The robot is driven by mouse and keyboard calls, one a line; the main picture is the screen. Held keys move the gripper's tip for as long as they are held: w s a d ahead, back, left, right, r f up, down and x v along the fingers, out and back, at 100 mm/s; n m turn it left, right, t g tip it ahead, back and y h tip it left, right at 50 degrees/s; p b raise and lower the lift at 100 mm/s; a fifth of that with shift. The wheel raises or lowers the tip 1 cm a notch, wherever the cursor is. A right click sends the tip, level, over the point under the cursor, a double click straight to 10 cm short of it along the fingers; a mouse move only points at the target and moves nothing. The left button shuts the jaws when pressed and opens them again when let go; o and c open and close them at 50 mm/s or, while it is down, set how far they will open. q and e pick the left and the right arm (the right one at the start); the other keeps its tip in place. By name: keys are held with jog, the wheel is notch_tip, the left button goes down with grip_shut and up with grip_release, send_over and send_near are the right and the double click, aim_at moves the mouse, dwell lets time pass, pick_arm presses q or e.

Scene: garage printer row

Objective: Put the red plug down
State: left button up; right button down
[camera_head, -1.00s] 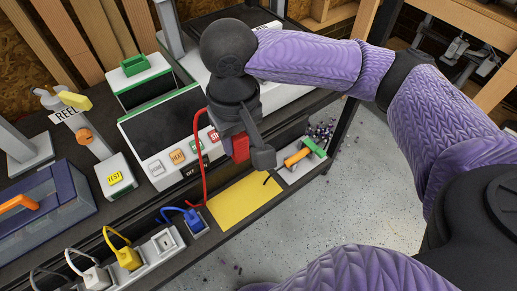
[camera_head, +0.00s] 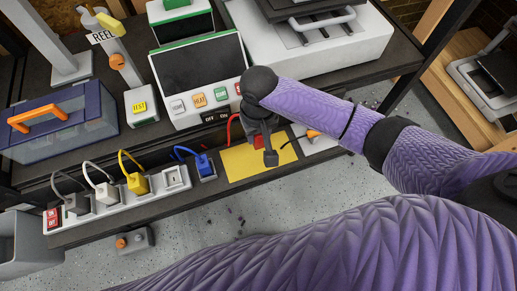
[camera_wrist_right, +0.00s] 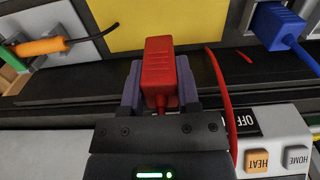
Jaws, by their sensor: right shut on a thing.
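The red plug (camera_wrist_right: 162,72) is held between the two fingers of my right gripper (camera_wrist_right: 160,90). In the head view a small part of the plug (camera_head: 258,141) shows beside my right gripper (camera_head: 264,143), with its red cord (camera_head: 231,128) looping to the left. The gripper and plug are over the yellow mat (camera_head: 241,165), towards its back right part. In the wrist view the plug overlaps the near edge of the yellow mat (camera_wrist_right: 190,22). I cannot tell whether the plug touches it. My left gripper is out of view.
A blue plug (camera_head: 205,165) sits left of the mat. A white power strip (camera_head: 107,216) holds yellow, white and grey plugs. The printer control panel (camera_head: 200,78) stands behind.

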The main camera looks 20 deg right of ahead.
notch_tip(320, 180, down, 7)
jog(key=b, duration=0.3)
jog(key=shift+f, duration=0.1)
jog(key=shift+r, duration=0.3)
jog(key=shift+c, duration=2.3)
grip_release()
jog(key=shift+f, duration=0.15)
jog(key=shift+o, duration=0.7)
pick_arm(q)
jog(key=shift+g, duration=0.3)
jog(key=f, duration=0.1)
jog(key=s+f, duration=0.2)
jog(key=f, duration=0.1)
pick_arm(e)
notch_tip(320, 180, up, 12)
jog(key=p, duration=0.6)
jog(key=shift+r+p, duration=0.2)
jog(key=shift+p, duration=0.2)
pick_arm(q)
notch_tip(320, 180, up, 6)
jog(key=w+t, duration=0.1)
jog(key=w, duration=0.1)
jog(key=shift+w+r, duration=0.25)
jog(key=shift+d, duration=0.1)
pick_arm(e)
jog(key=shift+f, duration=0.1)
